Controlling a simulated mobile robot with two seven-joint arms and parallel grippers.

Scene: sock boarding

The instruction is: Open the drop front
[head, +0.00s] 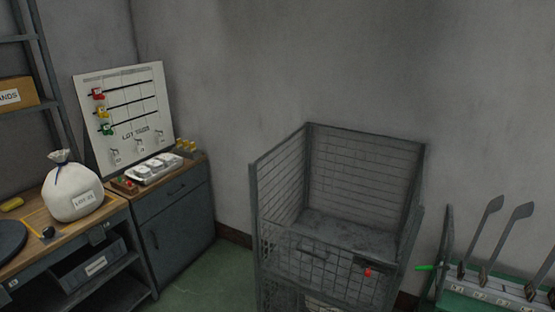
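A grey wire-mesh cage (310,167) stands against the wall at the centre right in the head view. Its lower front mesh panel, the drop front (318,266), faces me and has a dark handle (312,247) near its top edge. It appears to be up, though the angle makes this hard to confirm. A dark latch bar with a red knob (367,272) is at the panel's right side. The cage's grey floor (350,232) shows inside and looks empty. The cage's lower part is cut off by the frame. Neither gripper is in view.
A rack with several upright grey paddles (482,235) stands close right of the cage, with a bright green piece (425,267) between them. At the left are a workbench with a white sack (72,193), a cabinet (177,230) and a leaning board (125,110). Green floor (222,272) separates cabinet and cage.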

